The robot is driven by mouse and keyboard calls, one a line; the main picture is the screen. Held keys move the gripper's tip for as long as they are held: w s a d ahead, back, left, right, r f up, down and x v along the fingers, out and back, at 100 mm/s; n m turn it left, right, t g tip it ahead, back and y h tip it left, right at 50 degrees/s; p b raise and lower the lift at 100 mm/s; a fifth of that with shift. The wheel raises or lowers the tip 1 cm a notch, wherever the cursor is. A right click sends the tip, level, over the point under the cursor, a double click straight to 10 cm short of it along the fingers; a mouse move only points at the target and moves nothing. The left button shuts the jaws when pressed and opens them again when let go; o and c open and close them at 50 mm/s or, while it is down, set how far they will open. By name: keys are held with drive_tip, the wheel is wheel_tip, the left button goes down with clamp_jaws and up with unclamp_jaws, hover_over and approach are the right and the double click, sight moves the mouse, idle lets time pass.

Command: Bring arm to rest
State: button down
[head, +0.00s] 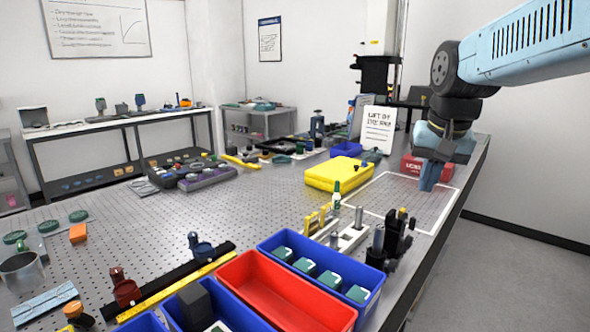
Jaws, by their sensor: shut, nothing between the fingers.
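My arm (525,48) is light blue with black joints and reaches in from the upper right. Its wrist bends down over the right part of the perforated table. My gripper (427,186) points down, its blue fingers together with nothing between them. It hangs over or near the white-outlined rectangle (437,222) on the table; the exact height above the surface is hard to tell. A red box (411,165) with lettering stands just behind and left of the gripper.
A yellow case (338,173) lies left of the gripper. A white sign (378,129) stands behind it. Black post mounts (392,240) stand in front, near the right edge. Blue bins and a red bin (285,293) fill the near side. The outlined rectangle looks mostly clear.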

drive_tip(key=s+a+f+n+t, duration=0.2)
drive_tip(key=s+f+n, duration=0.1)
drive_tip(key=s, duration=0.7)
drive_tip(key=shift+s+f, duration=0.25)
drive_tip(key=shift+f, duration=0.45)
drive_tip(key=c, duration=1.8)
unclamp_jaws()
